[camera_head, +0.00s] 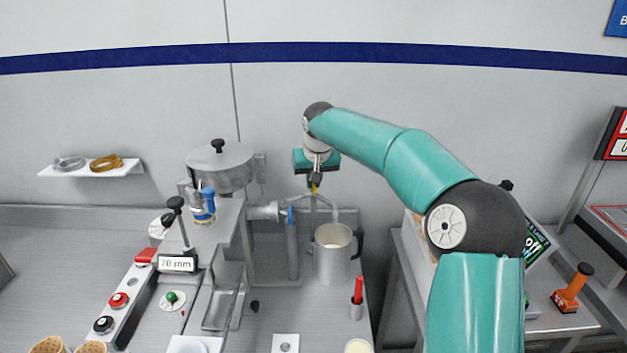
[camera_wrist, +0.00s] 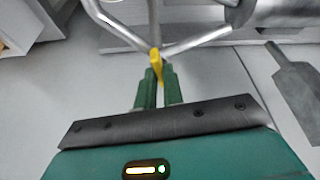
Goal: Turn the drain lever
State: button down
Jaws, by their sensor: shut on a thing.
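A small yellow lever (camera_wrist: 155,58) sits where several grey metal pipes (camera_wrist: 182,46) meet in the wrist view. My gripper (camera_wrist: 158,78) has its green fingers closed on the yellow lever. In the head view the gripper (camera_head: 315,186) reaches down to the lever above a large grey metal jug (camera_head: 333,265). The fingers hide part of the lever, and its exact turn angle is hard to tell.
A machine with a round lidded pot (camera_head: 220,167) stands to the left. A blue-grey upright cylinder (camera_head: 292,245) is left of the jug. A small cup with a red pen (camera_head: 357,300) is in front.

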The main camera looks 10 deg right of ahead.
jog(key=n+y, duration=0.1)
jog(key=n, duration=0.3)
jog(key=shift+d+y, duration=0.15)
jog(key=shift+y, duration=0.25)
jog(key=n+g+y, duration=0.1)
jog(key=n, duration=0.3)
jog(key=shift+w, duration=0.15)
jog(key=n+g+y, duration=0.1)
jog(key=n, duration=0.2)
jog(key=shift+d+n, duration=0.1)
jog(key=shift+n, duration=0.2)
jog(key=shift+w+n+g+y, duration=0.15)
jog(key=shift+n+g, duration=0.2)
jog(key=shift+n, duration=0.65)
jog(key=shift+n+g+y, duration=0.15)
jog(key=shift+n+g, duration=0.2)
jog(key=shift+n, duration=0.65)
jog(key=c, duration=1.5)
grip_release()
jog(key=shift+v, duration=3.8)
